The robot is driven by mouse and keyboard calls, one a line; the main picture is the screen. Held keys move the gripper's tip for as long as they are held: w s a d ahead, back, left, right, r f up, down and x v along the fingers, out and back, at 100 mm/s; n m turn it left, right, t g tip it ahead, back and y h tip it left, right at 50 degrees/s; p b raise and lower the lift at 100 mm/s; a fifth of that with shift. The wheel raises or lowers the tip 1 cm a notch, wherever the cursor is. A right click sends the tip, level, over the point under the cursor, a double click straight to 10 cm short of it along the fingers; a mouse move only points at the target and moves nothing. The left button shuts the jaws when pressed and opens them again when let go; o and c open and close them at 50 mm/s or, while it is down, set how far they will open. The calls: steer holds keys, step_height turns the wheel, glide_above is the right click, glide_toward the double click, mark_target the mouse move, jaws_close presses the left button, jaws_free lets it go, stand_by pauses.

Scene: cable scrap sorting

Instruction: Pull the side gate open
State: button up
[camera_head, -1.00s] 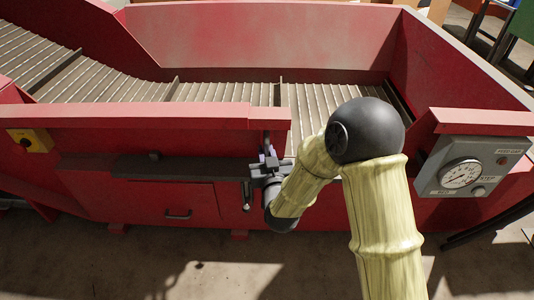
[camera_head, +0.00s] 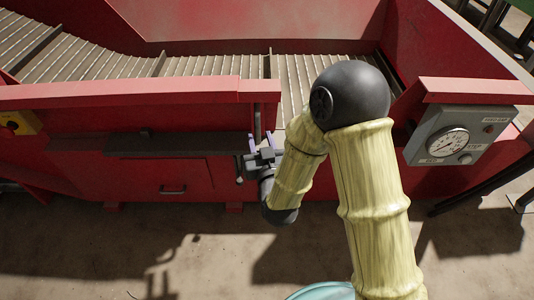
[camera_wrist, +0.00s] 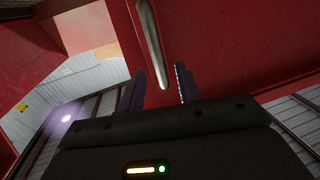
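The side gate (camera_head: 190,94) is the red panel along the front of the machine. Its right end stops before the gauge section, and my arm covers part of the gap there. A grey upright bar handle (camera_head: 257,123) is near that right end. It also shows in the wrist view as a metal bar (camera_wrist: 150,40). My gripper (camera_head: 259,146) is at the handle, below and in front of it. In the wrist view my gripper's two dark fingers (camera_wrist: 159,80) are apart. The bar's lower end lies between them, with a visible gap on each side.
A grey gauge box (camera_head: 462,135) sits on the right of the machine. A dark ledge (camera_head: 165,144) runs along the front, left of my gripper. The slatted conveyor bed (camera_head: 205,66) lies behind the gate. A turquoise rounded object (camera_head: 322,291) is at the bottom edge. Floor in front is clear.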

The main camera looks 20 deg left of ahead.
steer(key=p+v, duration=0.6)
steer(key=shift+w+d, duration=0.1)
stand_by(0.5)
steer(key=shift+w, duration=0.1)
